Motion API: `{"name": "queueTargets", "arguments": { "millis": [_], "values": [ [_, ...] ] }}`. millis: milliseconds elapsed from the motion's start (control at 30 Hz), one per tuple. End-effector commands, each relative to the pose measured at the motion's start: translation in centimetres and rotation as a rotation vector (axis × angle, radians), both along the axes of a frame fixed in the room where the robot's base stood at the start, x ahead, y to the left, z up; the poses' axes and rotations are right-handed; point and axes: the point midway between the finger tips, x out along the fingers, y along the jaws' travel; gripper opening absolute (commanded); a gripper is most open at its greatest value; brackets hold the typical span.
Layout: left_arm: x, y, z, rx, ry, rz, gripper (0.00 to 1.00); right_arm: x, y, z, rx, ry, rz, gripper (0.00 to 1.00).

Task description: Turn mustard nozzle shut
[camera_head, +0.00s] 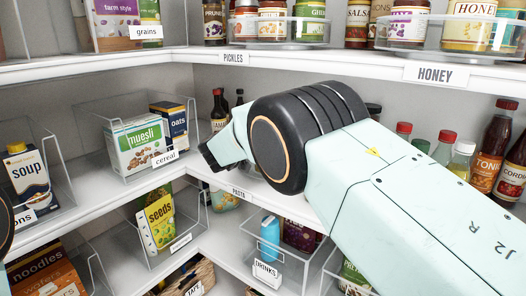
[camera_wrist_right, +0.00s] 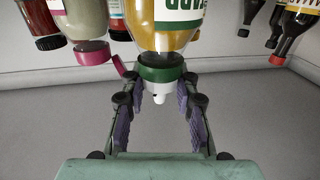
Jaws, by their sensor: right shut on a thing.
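The mustard bottle (camera_wrist_right: 170,35) shows in the right wrist view, upside down in that picture, with yellow contents and a white label with green print. Its green cap (camera_wrist_right: 162,74) and white nozzle (camera_wrist_right: 162,90) point toward my right gripper (camera_wrist_right: 163,82). The purple-padded fingers stand on both sides of the cap and nozzle, shut on them. In the head view my right arm reaches left across the shelf corner, its dark gripper end (camera_head: 208,156) partly seen. I cannot make out the mustard there. My left gripper is not in view.
In the wrist view, a pink-capped bottle (camera_wrist_right: 91,50) stands close beside the mustard; dark bottles (camera_wrist_right: 288,35) stand farther right. In the head view, a cereal bin (camera_head: 135,179) is left of my gripper, and red-capped bottles (camera_head: 443,148) stand right, behind my arm.

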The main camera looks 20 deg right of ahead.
Motion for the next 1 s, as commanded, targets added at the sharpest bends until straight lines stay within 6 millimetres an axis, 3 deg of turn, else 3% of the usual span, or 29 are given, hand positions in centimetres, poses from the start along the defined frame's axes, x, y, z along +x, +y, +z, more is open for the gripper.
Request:
{"name": "queueTargets", "arguments": {
  "millis": [633, 1000],
  "values": [
    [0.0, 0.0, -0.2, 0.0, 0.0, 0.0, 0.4, 0.0, 0.1, 0.0, 0.003, -0.003, -0.112, 0.19],
    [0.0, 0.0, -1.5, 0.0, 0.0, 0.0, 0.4, 0.0, 0.1, -0.1, 0.001, -0.002, -0.192, 0.19]
  ]
}}
